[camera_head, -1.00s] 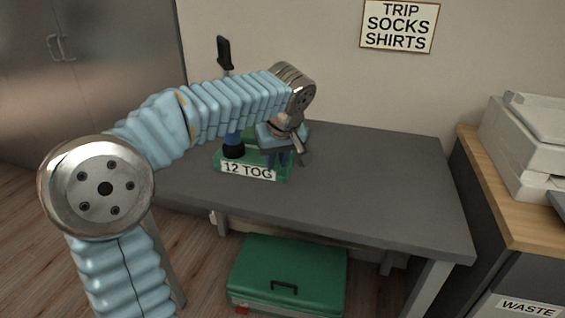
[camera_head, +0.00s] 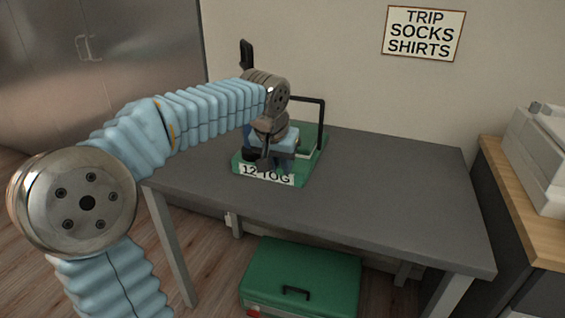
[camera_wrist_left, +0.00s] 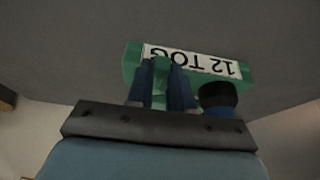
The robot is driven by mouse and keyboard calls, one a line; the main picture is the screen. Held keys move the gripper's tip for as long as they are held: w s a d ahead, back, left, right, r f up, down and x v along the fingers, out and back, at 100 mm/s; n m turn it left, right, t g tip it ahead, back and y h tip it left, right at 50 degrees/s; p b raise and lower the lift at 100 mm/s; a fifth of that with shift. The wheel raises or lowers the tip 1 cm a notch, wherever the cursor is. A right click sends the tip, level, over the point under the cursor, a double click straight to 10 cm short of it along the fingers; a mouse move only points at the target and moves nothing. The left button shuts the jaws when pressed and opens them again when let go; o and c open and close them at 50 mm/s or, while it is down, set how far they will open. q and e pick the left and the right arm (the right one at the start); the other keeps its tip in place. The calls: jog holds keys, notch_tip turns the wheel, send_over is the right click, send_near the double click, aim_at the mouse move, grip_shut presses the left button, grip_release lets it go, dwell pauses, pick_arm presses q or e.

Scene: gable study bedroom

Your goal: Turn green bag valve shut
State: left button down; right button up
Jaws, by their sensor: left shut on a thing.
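A green base (camera_head: 316,150) with a white "12 TOG" label (camera_head: 267,174) sits on the grey table; it also shows in the left wrist view (camera_wrist_left: 132,62). My left gripper (camera_head: 268,165) points down over its labelled front part. In the left wrist view its two blue fingers (camera_wrist_left: 161,75) reach the green part by the label, a narrow gap between them. They are shut on a small part there, which I take to be the valve; the fingers hide it. A black round piece (camera_wrist_left: 217,95) on a blue body stands close beside the fingers. My right gripper is not in view.
A black upright handle (camera_head: 246,54) and a dark bar frame (camera_head: 322,112) rise behind my wrist. The table's right side (camera_head: 400,195) is clear. A green case (camera_head: 300,278) lies under the table. A printer (camera_head: 540,150) stands on the right cabinet.

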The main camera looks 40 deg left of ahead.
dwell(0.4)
pick_arm(q)
jog(key=c, duration=1)
grip_release()
jog(key=shift+r, duration=0.1)
jog(key=p+v, duration=0.1)
jog(key=v, duration=1.2)
jog(key=shift+s+r+p, duration=0.2)
jog(key=shift+r+p, duration=0.05)
jog(key=shift+p, duration=0.1)
